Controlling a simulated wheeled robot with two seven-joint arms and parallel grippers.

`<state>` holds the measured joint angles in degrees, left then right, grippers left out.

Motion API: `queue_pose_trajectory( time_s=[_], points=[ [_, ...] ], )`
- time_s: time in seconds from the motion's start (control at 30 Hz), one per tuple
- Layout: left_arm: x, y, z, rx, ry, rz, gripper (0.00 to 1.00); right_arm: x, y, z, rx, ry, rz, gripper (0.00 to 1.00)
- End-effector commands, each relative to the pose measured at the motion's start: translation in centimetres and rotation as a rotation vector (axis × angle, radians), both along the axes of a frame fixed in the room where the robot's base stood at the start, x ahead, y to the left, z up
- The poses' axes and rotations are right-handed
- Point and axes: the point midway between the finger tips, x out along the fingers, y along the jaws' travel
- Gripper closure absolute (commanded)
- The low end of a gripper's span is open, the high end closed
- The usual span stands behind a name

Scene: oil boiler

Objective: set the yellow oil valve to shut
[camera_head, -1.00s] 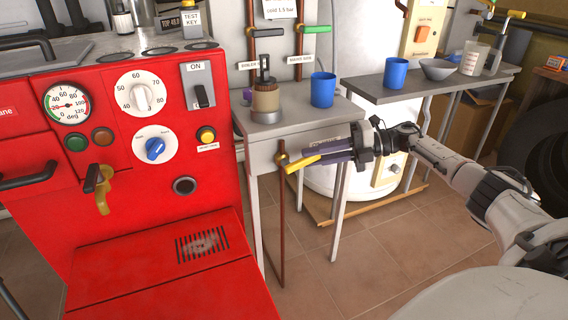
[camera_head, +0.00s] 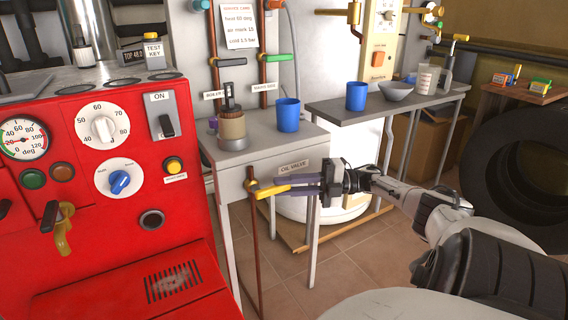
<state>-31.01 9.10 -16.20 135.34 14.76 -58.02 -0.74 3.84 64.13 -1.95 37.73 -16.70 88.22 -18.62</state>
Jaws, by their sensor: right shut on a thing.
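The yellow oil valve lever (camera_head: 272,191) sits on a thin brown vertical pipe (camera_head: 256,240) in front of the small grey table, under the label "OIL VALVE" (camera_head: 293,167). The lever points right from the pipe, nearly level and across it. My right gripper (camera_head: 296,184) comes in from the right, its dark purple fingers along the lever's outer part. It is shut on the lever, whose far end is partly hidden between the fingers. My left gripper is not in view.
The red boiler (camera_head: 110,220) stands at left, with its own yellow lever (camera_head: 63,232). The grey table (camera_head: 260,150) above the valve bears a blue mug (camera_head: 288,115) and a brown-and-grey device (camera_head: 231,130). A second table (camera_head: 345,114) and a tyre (camera_head: 520,170) are at right.

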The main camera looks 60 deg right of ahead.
Motion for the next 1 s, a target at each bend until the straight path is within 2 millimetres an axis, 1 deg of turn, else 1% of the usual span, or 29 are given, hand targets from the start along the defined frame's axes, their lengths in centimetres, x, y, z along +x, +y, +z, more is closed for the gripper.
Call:
queue_pose_trajectory(
  time_s=[0.03,0.07,0.1,0.17,0.43,0.53,0.73,0.83,0.87,1.0],
  points=[
    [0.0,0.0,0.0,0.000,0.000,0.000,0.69,0.0,0.2,-0.1,0.004,0.001,0.005,1.00],
    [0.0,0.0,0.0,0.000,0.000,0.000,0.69,0.0,0.2,-0.1,0.004,0.001,0.006,0.81],
    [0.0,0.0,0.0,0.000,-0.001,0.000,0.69,0.0,0.2,-0.1,0.004,0.002,0.006,0.74],
    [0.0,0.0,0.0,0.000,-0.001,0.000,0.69,0.0,0.2,-0.1,0.004,0.002,0.006,0.64],
    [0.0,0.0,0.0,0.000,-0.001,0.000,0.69,0.0,0.1,-0.1,0.002,0.002,0.004,0.64],
    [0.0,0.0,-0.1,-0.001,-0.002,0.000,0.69,-0.3,-0.2,-0.1,0.001,0.002,0.003,0.64],
    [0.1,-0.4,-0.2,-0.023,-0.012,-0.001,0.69,-2.7,-2.3,-0.4,0.000,0.003,0.000,0.64],
    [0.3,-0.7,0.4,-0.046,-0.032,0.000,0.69,-4.0,-3.3,-0.4,0.001,0.002,0.001,0.64],
    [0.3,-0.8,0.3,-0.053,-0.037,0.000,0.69,-4.3,-3.6,-0.5,0.000,0.001,0.000,0.64],
    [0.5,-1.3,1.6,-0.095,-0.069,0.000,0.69,-5.4,-4.5,-0.4,0.002,0.002,0.003,0.64]
  ],
)
